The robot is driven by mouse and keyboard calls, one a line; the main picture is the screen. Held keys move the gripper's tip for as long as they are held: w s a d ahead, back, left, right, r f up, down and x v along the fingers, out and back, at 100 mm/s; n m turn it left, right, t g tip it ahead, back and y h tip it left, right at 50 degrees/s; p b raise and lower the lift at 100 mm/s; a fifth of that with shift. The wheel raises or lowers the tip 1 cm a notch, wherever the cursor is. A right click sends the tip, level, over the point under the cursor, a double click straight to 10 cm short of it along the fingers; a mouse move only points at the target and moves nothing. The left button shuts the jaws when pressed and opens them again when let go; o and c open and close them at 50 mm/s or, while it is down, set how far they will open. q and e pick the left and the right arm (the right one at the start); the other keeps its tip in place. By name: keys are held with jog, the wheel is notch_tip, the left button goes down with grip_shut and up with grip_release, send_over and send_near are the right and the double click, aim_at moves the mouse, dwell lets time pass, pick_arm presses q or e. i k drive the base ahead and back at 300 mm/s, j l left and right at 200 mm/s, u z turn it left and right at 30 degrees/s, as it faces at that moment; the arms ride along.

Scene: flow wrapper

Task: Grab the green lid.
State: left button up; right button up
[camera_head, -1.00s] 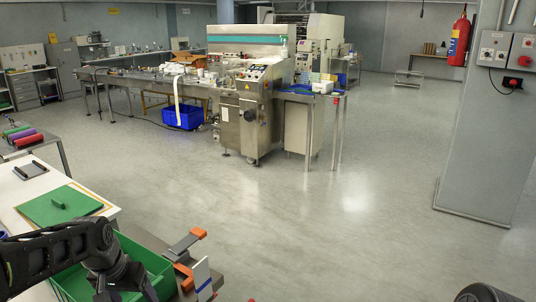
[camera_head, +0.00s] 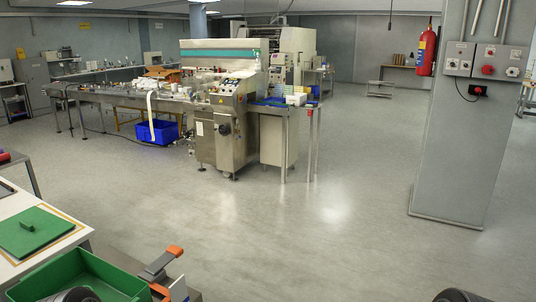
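The green lid (camera_head: 32,230) is a flat green square with a small upright handle on top. It lies on the white-topped table at the far left of the head view. Nothing of mine touches it in this view. Neither my left nor my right gripper is in view. Only a dark rounded part of mine shows at the bottom edge on the left, over the green bin, and another at the bottom right.
An open green bin (camera_head: 98,272) stands in front of the white table (camera_head: 86,234). A grey-and-orange device (camera_head: 160,264) is right of it. A steel wrapping machine (camera_head: 215,150), a blue crate (camera_head: 157,132) and a grey pillar (camera_head: 455,150) stand farther off. The central floor is clear.

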aim_at(25, 232)
jog(key=u, duration=1.5)
jog(key=i+l+z, duration=0.25)
jog(key=l+z, duration=0.2)
jog(key=l, duration=0.15)
jog(key=i+l+z, duration=0.35)
jog(key=l+z, duration=0.15)
jog(key=i+l+z, duration=0.65)
jog(key=i+z, duration=0.3)
jog(key=i+l, duration=0.1)
jog(key=i, duration=0.4)
jog(key=i+l+u, duration=0.1)
jog(key=i, duration=0.4)
jog(key=i+j+u, duration=0.2)
jog(key=u, duration=0.2)
jog(key=i+j+u, duration=0.1)
jog(key=i+u, duration=0.75)
jog(key=i+l+u, duration=0.1)
jog(key=i+u, duration=0.15)
jog(key=u, duration=0.2)
jog(key=i+l+u, duration=0.25)
jog(key=u, duration=0.15)
jog(key=i+j+u, duration=0.2)
jog(key=i+u, duration=0.2)
jog(key=i, duration=0.35)
jog(key=i+u, duration=0.45)
jog(key=i, duration=0.3)
